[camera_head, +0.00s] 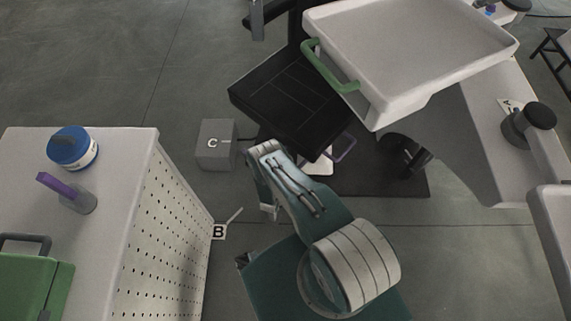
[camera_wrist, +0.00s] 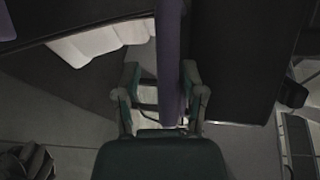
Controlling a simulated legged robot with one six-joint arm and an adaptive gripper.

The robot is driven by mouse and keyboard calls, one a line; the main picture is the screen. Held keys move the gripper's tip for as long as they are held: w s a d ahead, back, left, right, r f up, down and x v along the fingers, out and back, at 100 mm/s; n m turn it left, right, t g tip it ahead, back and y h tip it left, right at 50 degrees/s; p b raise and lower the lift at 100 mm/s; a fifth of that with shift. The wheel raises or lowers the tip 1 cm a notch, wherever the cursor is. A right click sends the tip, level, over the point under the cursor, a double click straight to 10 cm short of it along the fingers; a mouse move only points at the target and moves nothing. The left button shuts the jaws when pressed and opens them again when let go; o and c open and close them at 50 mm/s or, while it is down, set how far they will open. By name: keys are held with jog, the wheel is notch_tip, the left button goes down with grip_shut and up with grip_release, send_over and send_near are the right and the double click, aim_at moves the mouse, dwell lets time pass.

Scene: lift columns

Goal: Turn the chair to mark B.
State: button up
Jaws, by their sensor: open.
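The chair has a black square seat (camera_head: 290,105), seen in the head view under the edge of a white tray. A purple loop (camera_head: 343,149) shows just below the seat's right corner. Mark B (camera_head: 218,232) is a small label on the floor side, left of my arm. In the wrist view my gripper (camera_wrist: 160,72) is open, with a purple bar (camera_wrist: 171,50) running between its fingers. The picture does not show clearly whether the fingers touch the bar. My gripper's fingers are hard to make out in the head view.
Mark C (camera_head: 212,144) is on a grey box left of the seat. Mark A (camera_head: 508,106) is on the right. A white tray (camera_head: 415,45) with a green handle overhangs the chair. A white perforated cabinet (camera_head: 165,235) stands at left. Floor is bare at upper left.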

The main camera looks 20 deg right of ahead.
jog(key=shift+w+r, duration=0.2)
jog(key=shift+w, duration=0.05)
jog(key=shift+a, duration=0.1)
jog(key=shift+s+a+r, duration=0.1)
jog(key=shift+s+a, duration=0.15)
jog(key=v, duration=1.1)
jog(key=shift+s+a, duration=0.1)
